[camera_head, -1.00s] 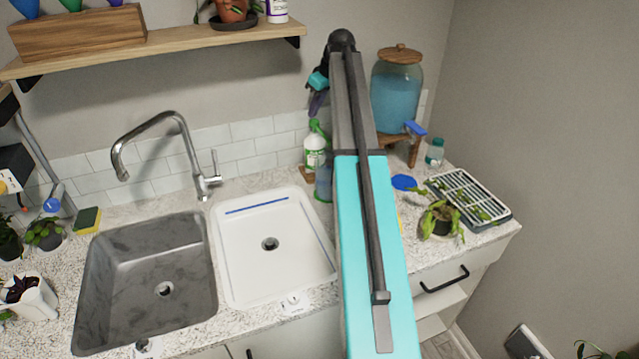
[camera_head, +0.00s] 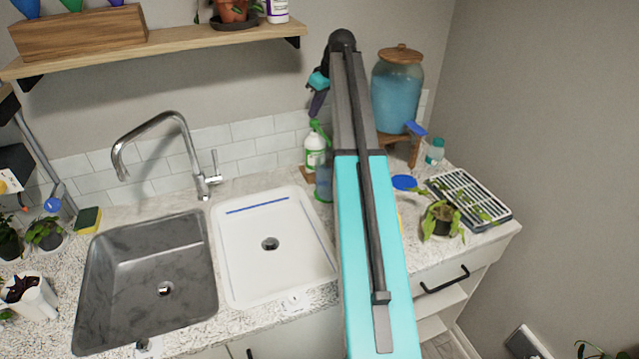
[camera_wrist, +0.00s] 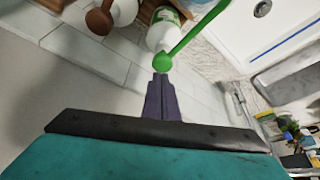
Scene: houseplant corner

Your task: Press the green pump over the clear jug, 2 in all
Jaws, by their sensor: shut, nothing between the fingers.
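The green pump (camera_head: 315,126) tops a white bottle (camera_head: 314,143) with a green label, at the back of the counter by the tiled wall. The clear jug (camera_head: 323,184) stands in front of the bottle, partly hidden by my arm. My gripper (camera_head: 316,112) is shut and empty, pointing down just above the pump. In the wrist view, the fingertips (camera_wrist: 162,76) are at the round pump head (camera_wrist: 162,62); I cannot tell whether they touch. The pump's spout (camera_wrist: 195,34) reaches away to the upper right. The jug's water level cannot be read.
A blue drink dispenser (camera_head: 396,95) on a wooden stand is right of my arm. A shelf (camera_head: 180,48) hangs above at the left. The white sink basin (camera_head: 270,270) and tall faucet (camera_head: 165,120) lie left of the bottle. A potted plant (camera_head: 438,222) stands at the right.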

